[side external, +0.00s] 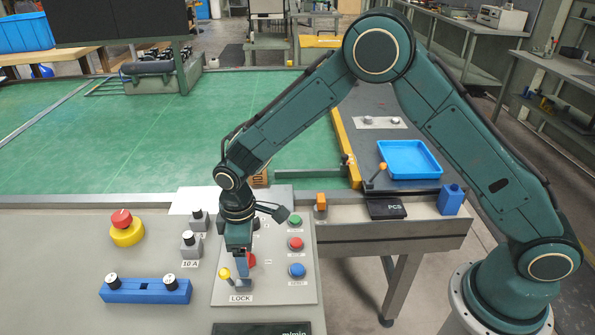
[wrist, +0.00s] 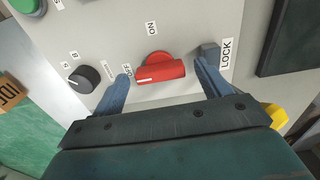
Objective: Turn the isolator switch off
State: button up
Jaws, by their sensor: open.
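The isolator switch (wrist: 160,72) is a red rotary handle on a grey panel, between ON and OFF labels in the wrist view. Its bar lies roughly level in that view, with the white mark at its left end, towards the OFF label. My gripper (wrist: 162,76) is open, with one blue finger beyond each end of the handle; I cannot tell if either touches it. In the side view my gripper (side external: 241,264) points down at the panel and hides most of the red switch (side external: 252,259).
A yellow-knobbed lever (side external: 225,274) stands close beside my gripper, by the LOCK label. Green, red and blue buttons (side external: 296,270) line the panel's right side. A black knob (wrist: 83,79) is near my left finger in the wrist view. A yellow-based red emergency button (side external: 122,220) stands left.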

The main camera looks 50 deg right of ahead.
jog(key=shift+r, duration=0.1)
notch_tip(320, 180, up, 14)
jog(key=shift+f, duration=0.2)
dwell(0.5)
jog(key=shift+d+r, duration=0.1)
jog(key=s+d+r+m+t, duration=0.3)
jog(key=s+d+r+m, duration=0.1)
jog(key=s+d+r, duration=0.8)
jog(key=s+d+r+m+t, duration=0.1)
jog(key=s+d+m, duration=0.4)
jog(key=s, duration=1)
jog(key=d+t, duration=0.1)
jog(key=d, duration=0.2)
jog(key=shift+t, duration=0.3)
